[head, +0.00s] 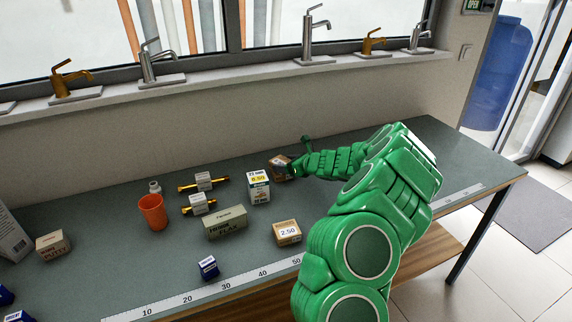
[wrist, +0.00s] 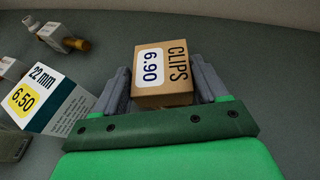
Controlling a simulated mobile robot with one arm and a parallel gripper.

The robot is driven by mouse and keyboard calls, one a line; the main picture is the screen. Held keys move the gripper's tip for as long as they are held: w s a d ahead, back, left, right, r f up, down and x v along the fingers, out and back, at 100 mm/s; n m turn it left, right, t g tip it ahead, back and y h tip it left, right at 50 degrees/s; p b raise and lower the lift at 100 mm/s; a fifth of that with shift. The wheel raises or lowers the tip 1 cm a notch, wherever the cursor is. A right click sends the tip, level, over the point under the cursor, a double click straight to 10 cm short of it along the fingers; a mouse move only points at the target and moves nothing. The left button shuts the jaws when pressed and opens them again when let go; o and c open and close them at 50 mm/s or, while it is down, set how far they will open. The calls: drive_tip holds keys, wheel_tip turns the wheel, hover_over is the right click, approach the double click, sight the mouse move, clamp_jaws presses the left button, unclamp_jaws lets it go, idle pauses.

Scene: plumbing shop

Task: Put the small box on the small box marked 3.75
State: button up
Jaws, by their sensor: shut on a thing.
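My gripper (head: 292,168) is shut on a small brown cardboard box (head: 279,168), with one finger on each side of it. In the wrist view the box (wrist: 165,98) reads "CLIPS" and "6.90" and sits between the grey fingers. I cannot tell whether its bottom touches the bench. Another small brown box (head: 287,232), marked 2.50, stands nearer the front of the bench. I can read no 3.75 label on any box in view.
A white-and-teal box (head: 259,187) marked 6.50 stands close left of my gripper. Leftward are a flux box (head: 225,224), brass valves (head: 203,182), an orange cup (head: 152,212), a blue box (head: 208,268) and a putty box (head: 53,245). The grey bench (head: 110,265) has bare room front left.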

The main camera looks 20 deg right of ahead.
drive_tip(key=shift+f, duration=0.1)
drive_tip(key=o, duration=1.1)
drive_tip(key=shift+o, duration=0.2)
drive_tip(key=shift+s+d+r, duration=0.25)
drive_tip(key=shift+s+r, duration=0.05)
drive_tip(key=v, duration=1.1)
drive_tip(key=shift+s, duration=0.15)
